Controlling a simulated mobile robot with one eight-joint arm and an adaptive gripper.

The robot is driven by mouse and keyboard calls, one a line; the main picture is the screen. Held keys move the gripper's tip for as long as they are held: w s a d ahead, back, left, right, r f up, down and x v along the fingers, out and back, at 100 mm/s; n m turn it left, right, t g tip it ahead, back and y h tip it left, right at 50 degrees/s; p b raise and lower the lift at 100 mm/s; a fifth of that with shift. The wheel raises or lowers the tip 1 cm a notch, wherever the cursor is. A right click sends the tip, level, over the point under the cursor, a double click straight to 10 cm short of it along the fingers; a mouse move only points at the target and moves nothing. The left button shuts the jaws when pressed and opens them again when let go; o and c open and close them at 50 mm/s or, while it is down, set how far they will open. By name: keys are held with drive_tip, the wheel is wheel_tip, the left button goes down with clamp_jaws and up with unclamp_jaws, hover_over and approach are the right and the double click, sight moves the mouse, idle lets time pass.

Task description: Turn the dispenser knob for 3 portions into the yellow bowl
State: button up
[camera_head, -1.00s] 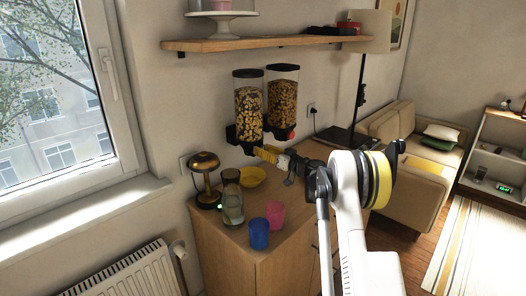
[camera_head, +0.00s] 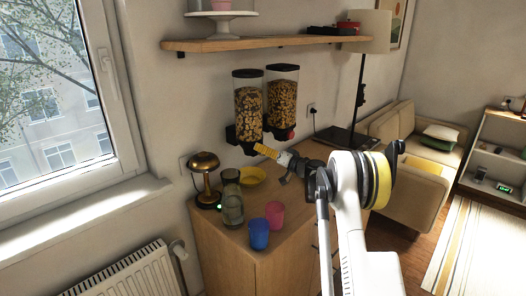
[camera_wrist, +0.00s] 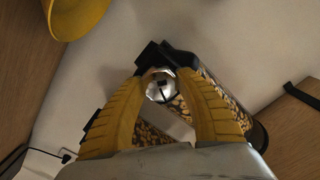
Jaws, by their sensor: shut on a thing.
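Two clear dispensers filled with cereal hang on the wall; the left dispenser (camera_head: 248,103) has my gripper (camera_head: 258,148) at its base. In the wrist view my gripper's yellow fingers (camera_wrist: 165,85) are shut on the silver dispenser knob (camera_wrist: 160,91), one finger on each side. The knob is hidden behind the fingers in the head view. The yellow bowl (camera_head: 252,178) stands on the cabinet top below the dispensers; its side also shows in the wrist view (camera_wrist: 72,22). What is inside the bowl cannot be made out.
The right dispenser (camera_head: 283,96) with a red knob is close beside. A brass lamp (camera_head: 206,172), a glass carafe (camera_head: 233,208), a blue cup (camera_head: 259,234) and a pink cup (camera_head: 275,214) stand on the cabinet (camera_head: 240,240). A shelf (camera_head: 270,42) runs above.

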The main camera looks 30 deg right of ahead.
drive_tip(key=m, duration=1.1)
drive_tip(key=shift+d+f+m, duration=0.1)
drive_tip(key=shift+f+m, duration=0.05)
drive_tip(key=shift+m, duration=0.25)
idle(0.3)
drive_tip(key=o, duration=1.2)
drive_tip(key=v, duration=1.2)
